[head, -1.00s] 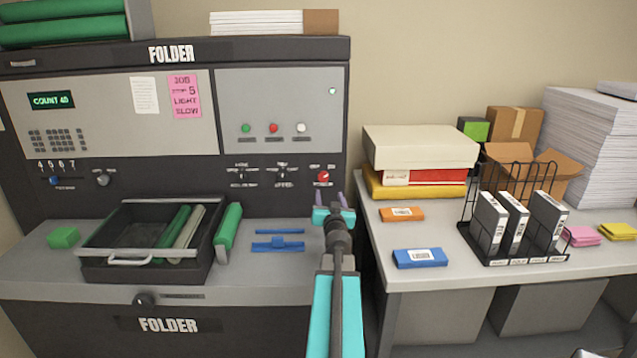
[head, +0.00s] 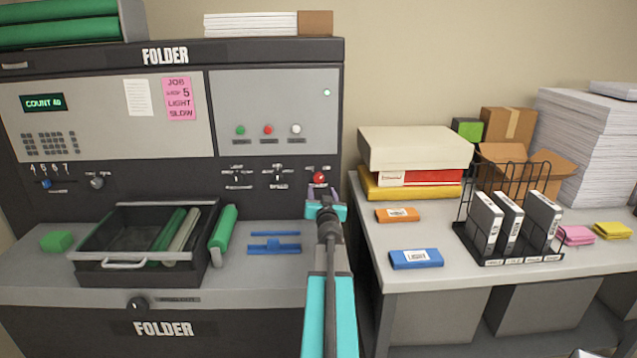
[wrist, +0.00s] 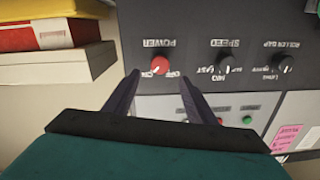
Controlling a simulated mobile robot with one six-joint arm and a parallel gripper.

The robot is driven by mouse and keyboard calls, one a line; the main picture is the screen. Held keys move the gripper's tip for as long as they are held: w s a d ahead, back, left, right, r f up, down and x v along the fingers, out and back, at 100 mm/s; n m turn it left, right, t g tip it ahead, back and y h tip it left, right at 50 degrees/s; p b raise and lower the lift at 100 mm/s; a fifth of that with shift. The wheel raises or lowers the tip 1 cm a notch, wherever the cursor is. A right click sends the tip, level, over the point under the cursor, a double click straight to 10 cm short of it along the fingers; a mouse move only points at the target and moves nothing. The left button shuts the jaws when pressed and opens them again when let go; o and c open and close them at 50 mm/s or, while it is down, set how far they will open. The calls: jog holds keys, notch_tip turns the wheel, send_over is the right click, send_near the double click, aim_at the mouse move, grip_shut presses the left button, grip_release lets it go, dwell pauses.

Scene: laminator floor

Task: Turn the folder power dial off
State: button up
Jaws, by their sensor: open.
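The folder power dial is a red knob (head: 320,179) at the right end of the lower black panel of the folder machine (head: 200,190). In the wrist view the red dial (wrist: 160,64) appears upside down, with a POWER label beside it. My gripper (head: 322,192) is just in front of and slightly below the dial in the head view. In the wrist view my gripper (wrist: 158,78) has its two fingers spread apart, with the dial showing between and just beyond the tips. Nothing is held. The exact gap to the dial is hard to tell.
Black speed (wrist: 225,62) and roller gap (wrist: 285,62) dials sit beside the red one. A black tray (head: 100,270) with rollers stands on the machine's ledge. A side table (head: 470,268) at right holds stacked boxes (head: 415,148) and a wire rack (head: 510,258).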

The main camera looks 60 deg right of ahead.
aim_at(319, 179)
jog(key=shift+x, duration=4.6)
jog(key=c, duration=1)
jog(key=shift+c, duration=0.2)
